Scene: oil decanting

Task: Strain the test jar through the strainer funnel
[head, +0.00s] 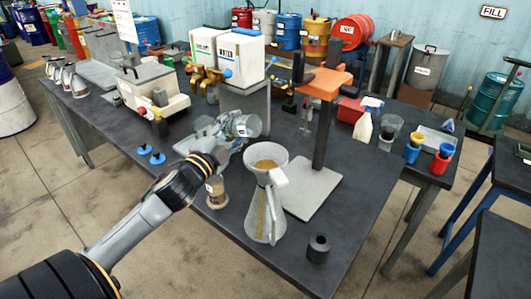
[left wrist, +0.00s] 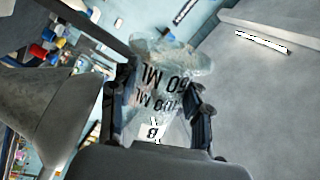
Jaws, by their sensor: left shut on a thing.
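My left gripper (head: 230,143) is shut on a clear glass test jar (head: 243,125). The jar is strongly tilted, near the funnel's upper left side and apart from it. The left wrist view shows the jar (left wrist: 158,98) with ML markings and a small white label, between the fingers of my left gripper (left wrist: 160,105). The strainer funnel (head: 281,176) is pale and wide-mouthed, with brownish-yellow material in its bowl. It sits upright in the mouth of a clear conical flask (head: 264,222). No liquid stream is clear to see. My right gripper is out of view.
An orange-armed stand (head: 323,84) rises behind the funnel. A small brown-filled jar (head: 216,192) and a dark ring-shaped block (head: 318,248) stand nearby on the dark table (head: 345,225). White OIL and WATER containers (head: 238,58) stand behind. The table's front right is mostly clear.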

